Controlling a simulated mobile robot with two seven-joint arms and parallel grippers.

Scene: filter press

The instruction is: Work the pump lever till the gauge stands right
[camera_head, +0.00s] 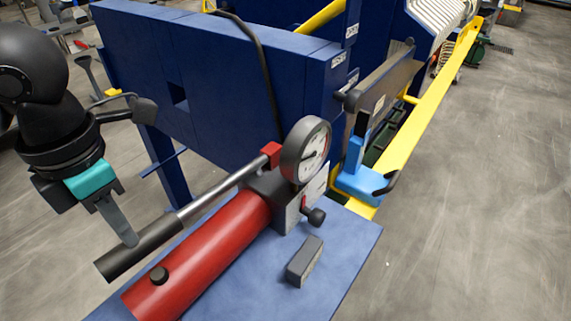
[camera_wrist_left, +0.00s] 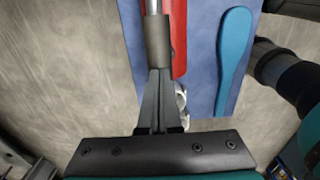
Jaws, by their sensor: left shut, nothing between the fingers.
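The pump lever is a grey rod (camera_head: 222,188) with a black grip (camera_head: 145,248), running low beside the red pump cylinder (camera_head: 210,250). The grip also shows in the left wrist view (camera_wrist_left: 158,42). My left gripper (camera_head: 128,240) is shut and empty, its fingertips over the black grip and seemingly against it; whether they press on it I cannot tell. The round gauge (camera_head: 305,150) with a white dial stands on the dark pump block. Its needle is too small to read surely. My right gripper is not in view.
The pump stands on a blue bench (camera_head: 345,245) with a small grey block (camera_head: 304,262) on it. A black knob (camera_head: 316,217) sticks out below the gauge. Large blue press plates (camera_head: 215,85) rise behind. A yellow rail (camera_head: 428,100) and open floor lie to the right.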

